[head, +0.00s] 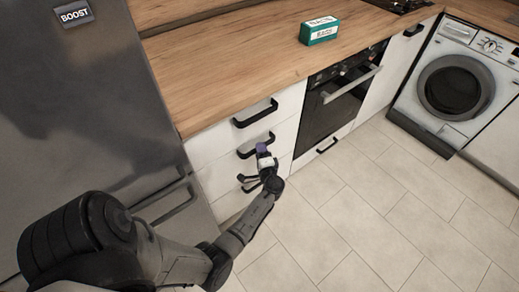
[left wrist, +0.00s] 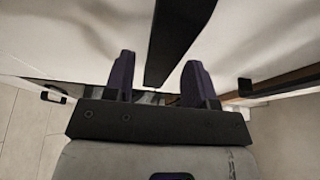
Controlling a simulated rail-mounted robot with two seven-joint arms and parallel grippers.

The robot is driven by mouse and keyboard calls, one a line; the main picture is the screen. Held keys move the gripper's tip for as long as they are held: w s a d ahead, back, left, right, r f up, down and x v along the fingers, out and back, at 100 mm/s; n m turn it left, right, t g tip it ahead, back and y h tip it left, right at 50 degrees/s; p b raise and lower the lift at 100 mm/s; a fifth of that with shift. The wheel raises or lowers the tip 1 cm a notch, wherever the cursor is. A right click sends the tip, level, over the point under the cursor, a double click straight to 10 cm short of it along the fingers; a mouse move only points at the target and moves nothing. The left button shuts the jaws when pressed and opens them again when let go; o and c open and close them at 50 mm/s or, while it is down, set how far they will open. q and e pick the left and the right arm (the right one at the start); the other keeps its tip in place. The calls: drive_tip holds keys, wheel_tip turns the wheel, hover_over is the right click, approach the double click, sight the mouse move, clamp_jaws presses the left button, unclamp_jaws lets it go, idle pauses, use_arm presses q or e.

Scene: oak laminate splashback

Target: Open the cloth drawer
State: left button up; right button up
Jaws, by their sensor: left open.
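A stack of white drawers (head: 224,146) with black bar handles stands under the worktop. No label shows which one is the cloth drawer. The top handle (head: 256,114) is clear of my gripper. My left gripper (head: 262,149) is at the middle handle (head: 246,154), with its purple fingertips covering part of that bar. In the left wrist view, the open fingers (left wrist: 158,78) stand on either side of a black handle bar (left wrist: 178,38), whose end lies between them. I cannot tell whether they touch it. The lower handle (head: 247,181) is partly behind the gripper. My right gripper is not in view.
A steel fridge (head: 90,110) stands close on the left. An oven (head: 340,95) and a washing machine (head: 455,85) are to the right. A green box (head: 320,31) sits on the wooden worktop (head: 220,65). The tiled floor (head: 370,220) in front is clear.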

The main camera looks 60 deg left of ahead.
use_arm(q)
drive_tip(key=shift+x, duration=1.05)
clamp_jaws()
